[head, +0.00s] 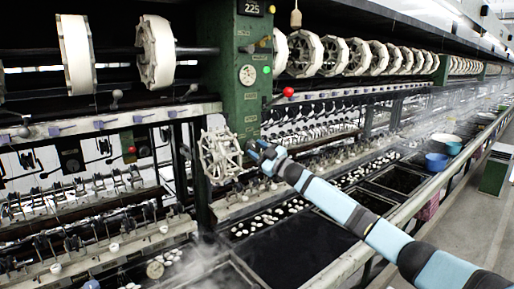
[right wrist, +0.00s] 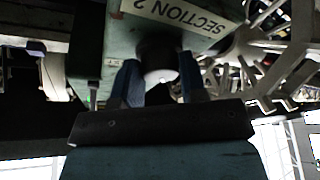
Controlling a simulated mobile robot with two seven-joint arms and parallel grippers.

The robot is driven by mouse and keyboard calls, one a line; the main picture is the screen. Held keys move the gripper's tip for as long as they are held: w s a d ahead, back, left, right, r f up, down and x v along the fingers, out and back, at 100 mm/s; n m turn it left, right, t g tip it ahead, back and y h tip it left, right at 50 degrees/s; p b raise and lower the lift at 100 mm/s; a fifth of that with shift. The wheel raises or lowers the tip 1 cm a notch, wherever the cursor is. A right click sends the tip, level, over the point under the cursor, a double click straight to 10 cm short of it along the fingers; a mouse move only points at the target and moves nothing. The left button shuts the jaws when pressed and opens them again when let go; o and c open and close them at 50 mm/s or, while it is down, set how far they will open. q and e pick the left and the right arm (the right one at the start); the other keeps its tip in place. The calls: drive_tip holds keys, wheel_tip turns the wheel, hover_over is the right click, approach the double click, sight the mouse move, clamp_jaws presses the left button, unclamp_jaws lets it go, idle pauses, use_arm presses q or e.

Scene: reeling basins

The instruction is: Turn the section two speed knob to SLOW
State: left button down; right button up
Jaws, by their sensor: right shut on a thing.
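The section two speed knob (right wrist: 158,52) is a dark round knob between my fingers in the right wrist view, with a pale patch on its near end. It sits under a "SECTION 2" label (right wrist: 185,14) that reads upside down there. My right gripper (right wrist: 160,82) is shut on the knob, one blue finger on each side. I cannot read the knob's setting. My left gripper is out of view.
A red ball (head: 288,92) sticks out from the post above my gripper. Dark basins (head: 300,250) with white cocoons and steam lie below my arm.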

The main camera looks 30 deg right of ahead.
drive_tip(key=shift+d+r+n+g+y+p, duration=0.1)
drive_tip(key=shift+n+g+y+p, duration=0.35)
drive_tip(key=shift+n, duration=0.85)
drive_tip(key=o, duration=0.9)
drive_tip(key=shift+o, duration=0.2)
